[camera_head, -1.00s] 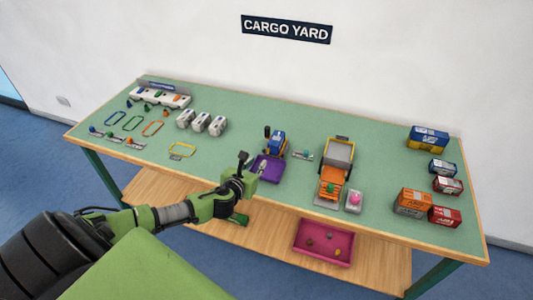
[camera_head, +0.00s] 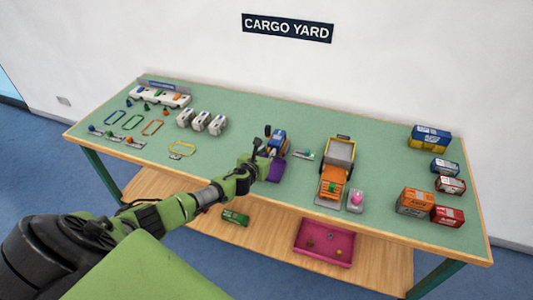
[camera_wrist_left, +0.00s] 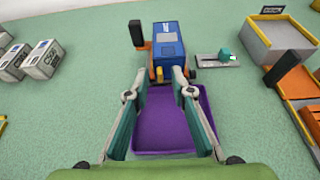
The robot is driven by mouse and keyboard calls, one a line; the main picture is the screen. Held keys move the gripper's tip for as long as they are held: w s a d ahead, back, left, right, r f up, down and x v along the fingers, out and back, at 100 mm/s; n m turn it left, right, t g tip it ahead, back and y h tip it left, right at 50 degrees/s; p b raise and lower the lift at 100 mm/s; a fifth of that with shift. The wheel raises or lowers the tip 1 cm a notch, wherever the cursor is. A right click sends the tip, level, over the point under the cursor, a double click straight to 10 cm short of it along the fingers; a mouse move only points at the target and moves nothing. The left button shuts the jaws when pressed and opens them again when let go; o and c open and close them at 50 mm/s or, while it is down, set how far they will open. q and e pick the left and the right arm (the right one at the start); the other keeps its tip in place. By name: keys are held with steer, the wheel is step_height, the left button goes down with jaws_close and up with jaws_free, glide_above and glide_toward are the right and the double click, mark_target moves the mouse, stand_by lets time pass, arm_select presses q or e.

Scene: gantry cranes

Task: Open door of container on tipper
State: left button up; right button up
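A blue container-like body (camera_head: 279,141) with a white mark, orange parts and a black post stands mid-table. It also shows in the left wrist view (camera_wrist_left: 167,38). A purple tray (camera_head: 276,172) lies on its near side; the left wrist view shows it between and below my fingers (camera_wrist_left: 165,115). My left gripper (camera_head: 263,162) is over the tray, with its fingers apart and nothing between them. In the left wrist view its tips (camera_wrist_left: 161,78) point at the near end of the blue body. I cannot tell whether they touch it. My right gripper is not in view.
An orange vehicle with a grey bed (camera_head: 341,152) stands to the right. A small plate with a teal knob (camera_head: 304,155) is between them. White containers (camera_head: 200,121) stand left, coloured boxes (camera_head: 430,136) right. A pink bin (camera_head: 324,243) is on the lower shelf.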

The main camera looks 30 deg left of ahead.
arm_select(q)
jaws_close()
